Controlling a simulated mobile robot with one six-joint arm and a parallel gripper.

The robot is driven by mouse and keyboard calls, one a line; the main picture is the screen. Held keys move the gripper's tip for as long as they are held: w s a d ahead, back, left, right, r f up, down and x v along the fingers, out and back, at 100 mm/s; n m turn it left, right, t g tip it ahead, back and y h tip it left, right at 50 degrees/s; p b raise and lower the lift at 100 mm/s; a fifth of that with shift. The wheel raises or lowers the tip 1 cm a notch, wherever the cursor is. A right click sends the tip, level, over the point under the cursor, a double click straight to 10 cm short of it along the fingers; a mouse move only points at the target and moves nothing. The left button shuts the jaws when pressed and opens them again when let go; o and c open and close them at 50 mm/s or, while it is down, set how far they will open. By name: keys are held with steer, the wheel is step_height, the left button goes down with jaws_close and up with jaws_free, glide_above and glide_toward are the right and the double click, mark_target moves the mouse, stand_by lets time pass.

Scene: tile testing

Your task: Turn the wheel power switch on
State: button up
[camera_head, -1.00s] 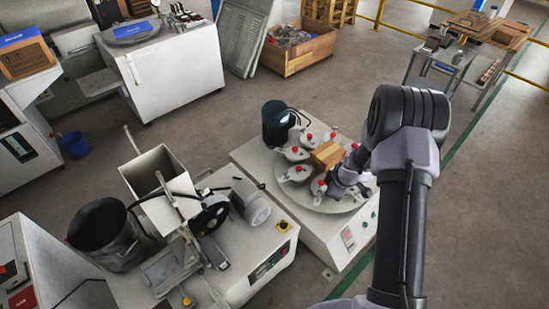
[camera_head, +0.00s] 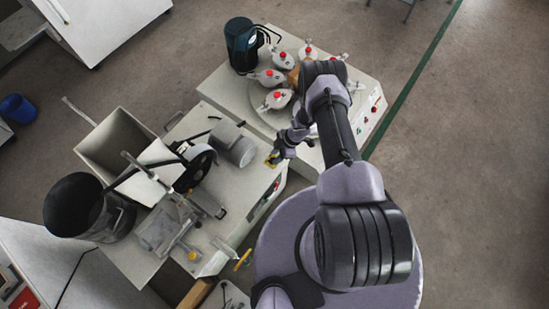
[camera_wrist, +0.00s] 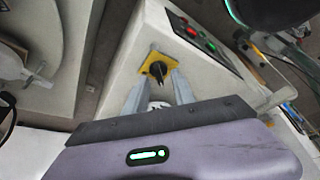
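The switch is a black rotary knob (camera_wrist: 157,70) on a yellow plate on the pale machine with the cutting wheel. Its yellow plate also shows in the head view (camera_head: 271,161), partly hidden by my gripper. My gripper (camera_wrist: 158,82) is open in the wrist view, with its two grey fingers apart and pointing at the knob. The knob appears between the fingertips, at or just beyond them; I cannot tell whether they touch it. In the head view my gripper (camera_head: 279,156) is right at the machine's corner. The dark wheel (camera_head: 197,166) sits on that machine.
A black bucket (camera_head: 75,207) is at the left. Open floor lies right.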

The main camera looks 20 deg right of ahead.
steer(key=shift+x, duration=0.85)
steer(key=shift+w, duration=0.1)
jaws_close()
